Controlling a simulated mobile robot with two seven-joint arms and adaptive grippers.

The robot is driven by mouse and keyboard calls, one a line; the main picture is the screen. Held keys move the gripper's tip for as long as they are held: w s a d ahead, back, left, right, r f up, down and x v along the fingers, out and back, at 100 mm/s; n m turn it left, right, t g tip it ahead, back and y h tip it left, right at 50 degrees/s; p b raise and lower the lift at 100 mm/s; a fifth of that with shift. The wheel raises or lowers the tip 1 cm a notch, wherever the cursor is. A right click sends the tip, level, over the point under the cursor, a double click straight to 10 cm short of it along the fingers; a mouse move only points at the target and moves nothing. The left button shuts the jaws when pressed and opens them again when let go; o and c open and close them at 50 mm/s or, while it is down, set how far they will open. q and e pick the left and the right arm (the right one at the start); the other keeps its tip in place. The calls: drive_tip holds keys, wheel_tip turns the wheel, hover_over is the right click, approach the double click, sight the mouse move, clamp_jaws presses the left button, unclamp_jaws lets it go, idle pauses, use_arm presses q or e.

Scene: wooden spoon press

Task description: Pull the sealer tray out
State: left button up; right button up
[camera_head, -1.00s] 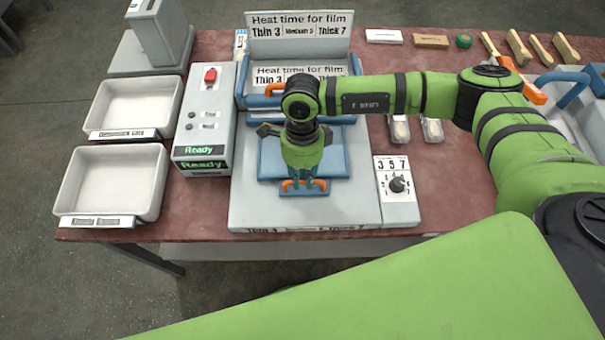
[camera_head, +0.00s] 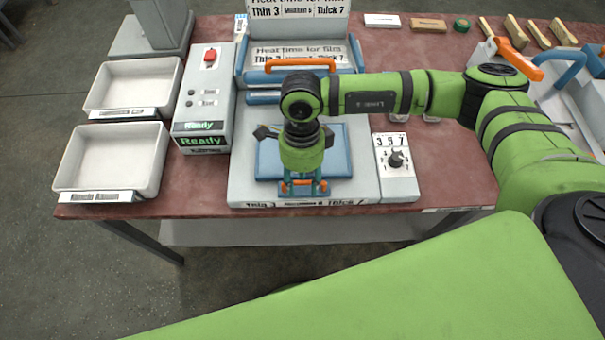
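The sealer (camera_head: 245,184) is a grey machine on the table, with a raised lid at the back marked "Heat time for film". Its blue sealer tray (camera_head: 342,158) lies on the grey bed. The tray has an orange handle (camera_head: 303,184) on a blue tab at its front, close to the bed's front edge. My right gripper (camera_head: 303,180) points down at this handle, its fingers around it and apparently closed on it. My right wrist and forearm hide part of the tray and the sealer's middle. My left gripper is out of view.
Two white bins (camera_head: 113,160) stand at the left beside a control box (camera_head: 205,100) with a red switch and green "Ready" signs. A dial panel (camera_head: 397,168) is on the sealer's right. An orange lid handle (camera_head: 300,63) is behind my wrist. Wooden pieces (camera_head: 515,32) lie at the back right.

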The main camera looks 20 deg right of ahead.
drive_tip(key=shift+w, duration=0.2)
drive_tip(key=shift+d+r, duration=0.1)
drive_tip(key=shift+r, duration=0.15)
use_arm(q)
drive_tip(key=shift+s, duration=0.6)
use_arm(e)
drive_tip(key=v, duration=1.1)
drive_tip(key=shift+r, duration=0.35)
drive_tip(key=shift+s, duration=0.1)
